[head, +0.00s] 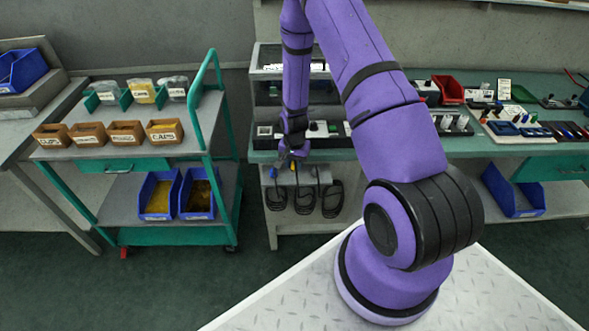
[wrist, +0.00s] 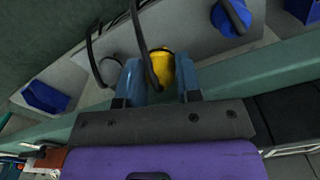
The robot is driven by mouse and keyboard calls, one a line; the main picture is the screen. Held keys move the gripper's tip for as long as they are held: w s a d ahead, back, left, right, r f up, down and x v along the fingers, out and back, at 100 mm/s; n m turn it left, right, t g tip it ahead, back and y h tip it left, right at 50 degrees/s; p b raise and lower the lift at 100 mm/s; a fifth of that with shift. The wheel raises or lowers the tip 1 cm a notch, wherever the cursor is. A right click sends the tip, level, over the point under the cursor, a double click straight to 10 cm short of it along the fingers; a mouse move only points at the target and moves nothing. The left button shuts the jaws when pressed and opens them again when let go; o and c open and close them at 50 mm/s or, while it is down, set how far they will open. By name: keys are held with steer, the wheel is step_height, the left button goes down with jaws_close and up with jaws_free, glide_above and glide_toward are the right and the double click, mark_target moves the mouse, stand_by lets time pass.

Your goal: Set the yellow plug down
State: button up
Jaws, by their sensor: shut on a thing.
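The yellow plug (wrist: 161,70) shows in the wrist view between the two blue fingers of my gripper (wrist: 160,82), which is shut on it. A black cable runs across the front of the plug and partly hides it. In the head view my gripper (head: 285,168) is at the front edge of the green-topped bench, above hanging black cables (head: 305,197). The plug is too small there to make out clearly.
A grey plug (wrist: 110,70) is close beside the left finger in the wrist view, and a blue plug (wrist: 231,17) is farther right. The bench (head: 400,157) carries several small parts. A green trolley (head: 130,228) with bins stands at the left.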

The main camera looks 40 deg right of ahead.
mark_target(294, 169)
steer(key=shift+f, duration=1.45)
steer(key=o, duration=1)
steer(key=shift+f, duration=0.1)
